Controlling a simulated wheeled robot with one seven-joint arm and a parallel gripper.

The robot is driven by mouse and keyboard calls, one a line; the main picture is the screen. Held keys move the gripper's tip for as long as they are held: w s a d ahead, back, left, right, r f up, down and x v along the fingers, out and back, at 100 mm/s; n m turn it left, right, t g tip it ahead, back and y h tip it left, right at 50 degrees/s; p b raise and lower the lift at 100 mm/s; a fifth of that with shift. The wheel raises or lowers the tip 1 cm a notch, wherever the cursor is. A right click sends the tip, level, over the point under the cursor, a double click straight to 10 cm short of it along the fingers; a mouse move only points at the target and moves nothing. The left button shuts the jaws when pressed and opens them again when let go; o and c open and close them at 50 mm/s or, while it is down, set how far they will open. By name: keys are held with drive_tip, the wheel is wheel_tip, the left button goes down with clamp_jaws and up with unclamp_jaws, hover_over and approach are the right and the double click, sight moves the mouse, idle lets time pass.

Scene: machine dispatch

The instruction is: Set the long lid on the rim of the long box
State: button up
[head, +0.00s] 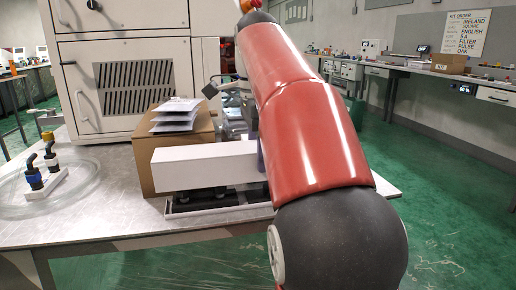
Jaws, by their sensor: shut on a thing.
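The long lid (205,168), a white bar-like piece, is level above the long box (225,211), a low, shallow, light-coloured tray on the near part of the table. A gap shows between the lid and the box rim, with dark items inside the box. My gripper (259,158) is shut on the lid near its right part. My red arm hides most of the gripper and the right ends of lid and box.
A cardboard box (146,170) with white envelopes (177,112) on top stands close behind the lid. A white cabinet (125,75) stands behind it. A clear round dish (85,182) with bottle-like fittings is at left.

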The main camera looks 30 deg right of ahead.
drive_tip(key=shift+f, duration=0.3)
drive_tip(key=shift+f+b, duration=2.15)
drive_tip(key=shift+f, duration=0.4)
drive_tip(key=shift+f, duration=0.35)
drive_tip(key=o, duration=1.1)
drive_tip(key=shift+c, duration=0.2)
